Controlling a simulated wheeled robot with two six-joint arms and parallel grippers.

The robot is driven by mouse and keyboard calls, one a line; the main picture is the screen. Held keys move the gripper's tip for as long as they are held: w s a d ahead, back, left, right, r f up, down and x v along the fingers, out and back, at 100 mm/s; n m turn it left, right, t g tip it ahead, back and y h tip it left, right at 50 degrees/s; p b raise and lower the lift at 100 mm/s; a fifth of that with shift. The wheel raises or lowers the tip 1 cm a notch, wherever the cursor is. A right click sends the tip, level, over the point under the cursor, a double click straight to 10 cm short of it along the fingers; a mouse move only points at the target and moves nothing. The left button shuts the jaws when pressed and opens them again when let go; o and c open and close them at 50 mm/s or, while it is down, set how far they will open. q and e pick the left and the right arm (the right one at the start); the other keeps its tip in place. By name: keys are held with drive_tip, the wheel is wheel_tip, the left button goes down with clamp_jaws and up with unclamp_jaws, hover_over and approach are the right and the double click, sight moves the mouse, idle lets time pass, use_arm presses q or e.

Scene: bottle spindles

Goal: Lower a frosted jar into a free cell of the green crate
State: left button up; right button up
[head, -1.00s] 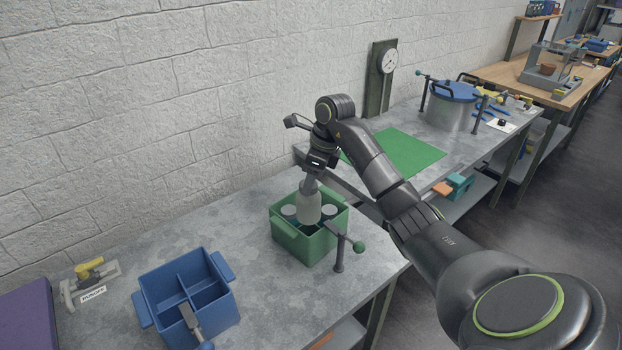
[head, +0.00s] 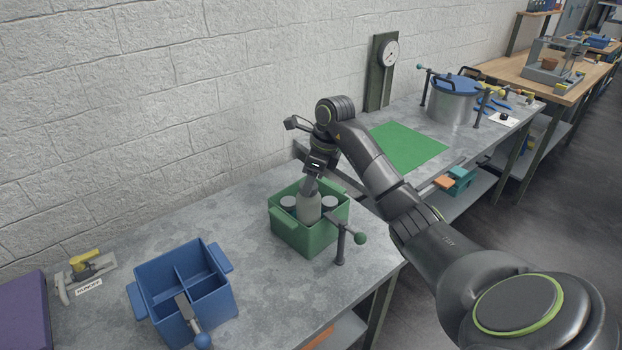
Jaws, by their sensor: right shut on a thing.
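The green crate (head: 304,237) stands on the grey metal bench. My right gripper (head: 311,188) comes down over it from above and is shut on the top of a frosted jar (head: 309,208). The jar is upright, with its lower part inside the crate and hidden from view. Two other jars show in the crate, a left one (head: 289,203) and a right one (head: 329,203), one on each side of the held jar. I cannot tell whether the held jar touches the crate's floor. My left gripper is not in view.
A post with a green-knobbed handle (head: 341,245) stands close by the crate's front right. A blue divided crate (head: 186,289) with a blue-knobbed tool (head: 188,310) is at the lower left. The bench between the crates is clear. A green mat (head: 405,148) lies farther right.

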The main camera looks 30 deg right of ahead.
sight(311, 210)
drive_tip(key=shift+f+b, duration=4.05)
drive_tip(key=shift+f, duration=1.05)
drive_tip(key=shift+b, duration=0.35)
drive_tip(key=o, duration=1.5)
drive_tip(key=shift+o, duration=0.2)
drive_tip(key=shift+r+p, duration=5.15)
drive_tip(key=shift+r, duration=4)
